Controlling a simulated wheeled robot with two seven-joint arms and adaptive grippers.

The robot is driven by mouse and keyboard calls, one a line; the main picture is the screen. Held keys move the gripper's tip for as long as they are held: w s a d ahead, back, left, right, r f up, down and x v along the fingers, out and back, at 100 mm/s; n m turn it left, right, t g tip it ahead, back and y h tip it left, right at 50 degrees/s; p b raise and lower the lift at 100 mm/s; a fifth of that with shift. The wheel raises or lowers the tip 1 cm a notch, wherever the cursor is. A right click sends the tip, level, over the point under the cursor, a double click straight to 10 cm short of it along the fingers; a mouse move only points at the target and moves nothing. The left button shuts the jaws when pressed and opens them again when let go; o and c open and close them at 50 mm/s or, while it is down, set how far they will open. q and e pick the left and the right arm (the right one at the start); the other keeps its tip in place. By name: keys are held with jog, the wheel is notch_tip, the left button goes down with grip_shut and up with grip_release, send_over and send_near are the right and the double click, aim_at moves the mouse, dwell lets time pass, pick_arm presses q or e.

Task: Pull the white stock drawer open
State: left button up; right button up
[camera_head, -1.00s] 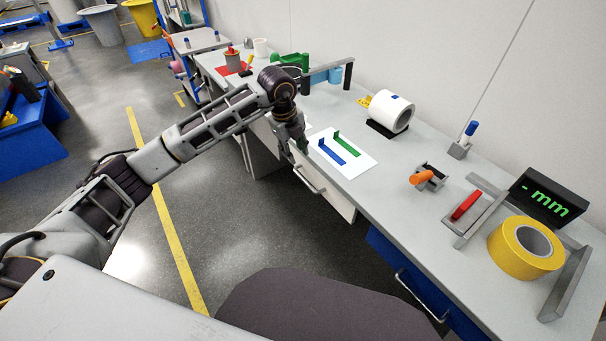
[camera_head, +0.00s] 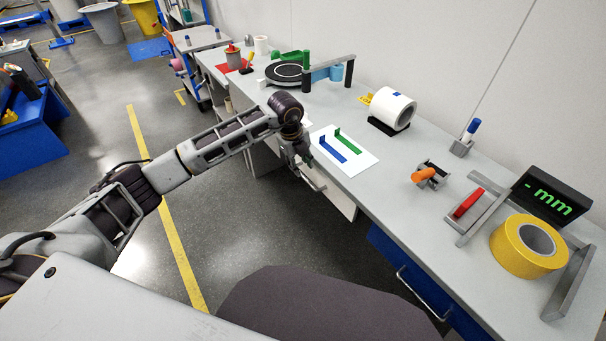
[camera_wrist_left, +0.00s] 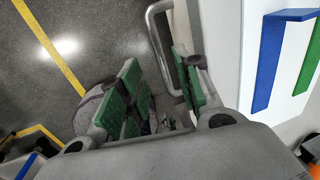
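The white stock drawer (camera_head: 341,200) is under the bench, and its front also shows in the left wrist view (camera_wrist_left: 219,40). Its grey bar handle (camera_head: 314,181) shows partly behind my gripper. My left gripper (camera_head: 298,168) points down at the drawer front. In the left wrist view the gripper (camera_wrist_left: 158,66) has its green-padded fingers apart, with the handle (camera_wrist_left: 163,55) running between them. One finger is on the drawer side of the bar, the other on the outer side. I cannot tell whether either pad touches it. My right gripper is out of view.
The grey bench (camera_head: 375,198) runs along the wall. A white sheet (camera_head: 354,165) with a blue and a green angle piece lies above the drawer. A blue drawer (camera_head: 415,278) with its own handle is nearer me. The floor before the drawers is clear.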

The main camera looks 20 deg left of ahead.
aim_at(304, 176)
pick_arm(q)
jog(key=f, duration=0.4)
jog(key=shift+w+d+f, duration=0.2)
jog(key=shift+w+d, duration=0.1)
jog(key=shift+w+f, duration=0.1)
jog(key=shift+f, duration=0.6)
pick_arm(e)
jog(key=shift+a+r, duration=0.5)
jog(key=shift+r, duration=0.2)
pick_arm(q)
jog(key=shift+c, duration=0.3)
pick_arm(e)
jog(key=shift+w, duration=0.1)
pick_arm(q)
grip_shut()
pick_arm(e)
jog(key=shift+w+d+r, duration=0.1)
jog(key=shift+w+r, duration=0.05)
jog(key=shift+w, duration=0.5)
